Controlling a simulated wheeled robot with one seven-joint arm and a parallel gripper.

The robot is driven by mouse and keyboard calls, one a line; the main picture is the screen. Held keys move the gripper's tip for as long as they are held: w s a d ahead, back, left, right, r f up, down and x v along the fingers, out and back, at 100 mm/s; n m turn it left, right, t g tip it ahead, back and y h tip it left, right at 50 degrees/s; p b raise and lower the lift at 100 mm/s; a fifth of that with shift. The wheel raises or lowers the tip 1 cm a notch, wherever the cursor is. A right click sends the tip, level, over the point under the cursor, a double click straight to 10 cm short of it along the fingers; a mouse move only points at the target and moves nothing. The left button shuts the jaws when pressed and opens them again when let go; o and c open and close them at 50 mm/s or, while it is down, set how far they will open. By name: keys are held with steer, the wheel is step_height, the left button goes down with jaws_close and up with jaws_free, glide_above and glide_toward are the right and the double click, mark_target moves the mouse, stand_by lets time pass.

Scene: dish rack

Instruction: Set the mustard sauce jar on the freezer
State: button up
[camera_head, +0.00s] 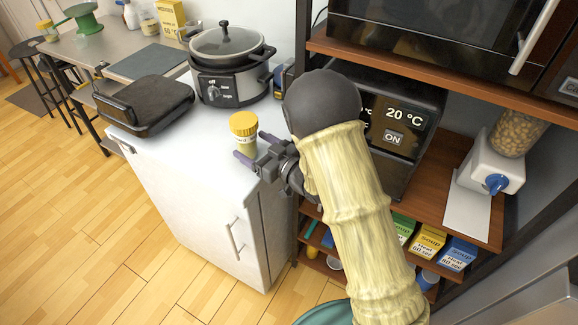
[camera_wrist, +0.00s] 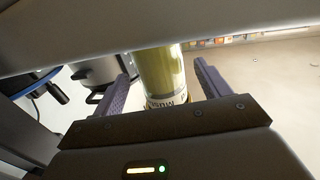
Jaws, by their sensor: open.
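The mustard sauce jar (camera_head: 243,125), with a yellow lid and a pale label, appears upright on the white top of the freezer (camera_head: 185,143), near its right edge. Its lower part is partly hidden by my gripper. My gripper (camera_head: 254,146) is open just at the jar, with its purple fingers spread. In the wrist view the jar (camera_wrist: 162,75) shows between the two fingers (camera_wrist: 165,85), with a visible gap on each side. Part of the label lettering is readable there.
A slow cooker (camera_head: 232,85) and a black grill (camera_head: 145,105) stand on the freezer behind and left of the jar. A black oven (camera_head: 395,150) sits on the wooden shelf to the right. The front left of the freezer top is clear.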

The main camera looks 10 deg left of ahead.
steer(key=b+v, duration=0.1)
steer(key=v, duration=1.3)
steer(key=shift+d, duration=0.3)
steer(key=shift+s, duration=0.1)
jaws_close()
steer(key=shift+a, duration=0.1)
steer(key=shift+f, duration=0.1)
stand_by(0.9)
